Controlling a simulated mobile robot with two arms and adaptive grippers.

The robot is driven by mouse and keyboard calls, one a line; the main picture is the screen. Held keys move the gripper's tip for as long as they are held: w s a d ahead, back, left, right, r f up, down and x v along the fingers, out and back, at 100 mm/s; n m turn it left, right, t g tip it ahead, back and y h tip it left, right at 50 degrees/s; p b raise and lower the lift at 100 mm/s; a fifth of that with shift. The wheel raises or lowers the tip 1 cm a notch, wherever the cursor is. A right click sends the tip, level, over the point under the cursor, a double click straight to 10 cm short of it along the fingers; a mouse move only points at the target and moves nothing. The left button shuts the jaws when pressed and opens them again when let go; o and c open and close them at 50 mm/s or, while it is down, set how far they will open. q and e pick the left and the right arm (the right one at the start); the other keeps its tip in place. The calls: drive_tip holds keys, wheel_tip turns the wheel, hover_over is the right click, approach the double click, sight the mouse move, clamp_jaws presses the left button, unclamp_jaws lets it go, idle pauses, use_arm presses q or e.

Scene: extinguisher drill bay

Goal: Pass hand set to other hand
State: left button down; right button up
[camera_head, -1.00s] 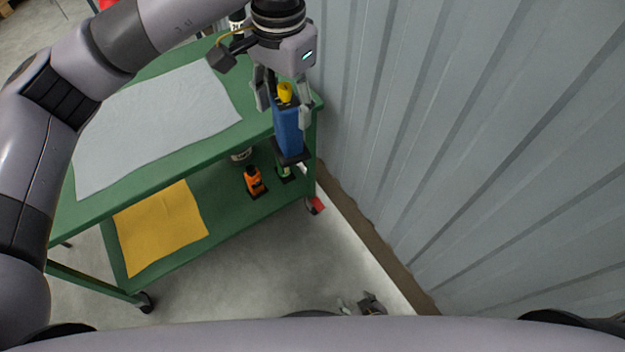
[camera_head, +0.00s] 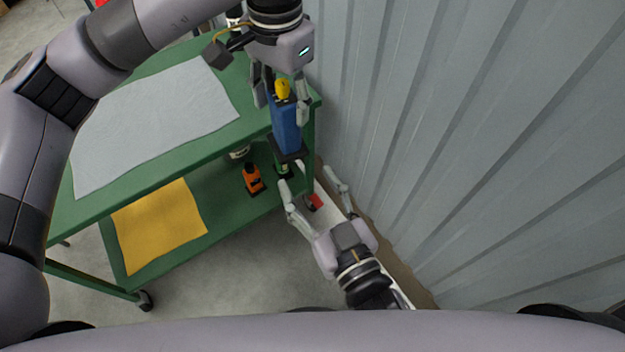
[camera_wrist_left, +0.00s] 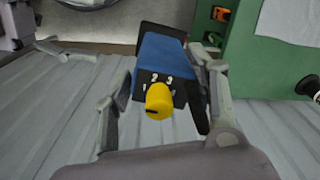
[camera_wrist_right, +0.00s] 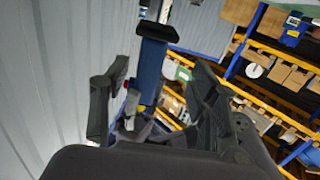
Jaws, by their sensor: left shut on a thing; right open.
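The hand set is a blue block-shaped body (camera_head: 285,128) with a yellow knob on one end and a dark base on the other. It also shows in the left wrist view (camera_wrist_left: 160,62) and the right wrist view (camera_wrist_right: 150,68). My left gripper (camera_head: 282,98) is shut on it near the yellow-knob end and holds it beside the cart's right end. My right gripper (camera_head: 315,190) is open and empty, below the dark base in the head view. In the right wrist view the blue body stands beyond and between my right fingers (camera_wrist_right: 160,85), apart from them.
A green cart (camera_head: 170,165) carries a grey cloth (camera_head: 150,125) on top. Its lower shelf holds a yellow cloth (camera_head: 160,222) and an orange bottle (camera_head: 252,179). A corrugated grey wall (camera_head: 460,130) stands close on the right. Bare floor (camera_head: 240,265) lies in front.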

sight(288, 143)
drive_tip(key=x, duration=0.4)
drive_tip(key=r+x, duration=0.1)
drive_tip(key=x, duration=0.2)
drive_tip(key=r+x, duration=0.1)
drive_tip(key=x, duration=0.3)
drive_tip(key=shift+w, duration=0.45)
use_arm(q)
drive_tip(key=shift+d, duration=0.15)
use_arm(e)
drive_tip(key=shift+s+a+r, duration=0.1)
drive_tip(key=shift+s+a, duration=0.05)
drive_tip(key=shift+a, duration=0.05)
clamp_jaws()
use_arm(q)
drive_tip(key=c, duration=0.8)
unclamp_jaws()
drive_tip(key=shift+w, duration=0.1)
drive_tip(key=shift+o, duration=1.1)
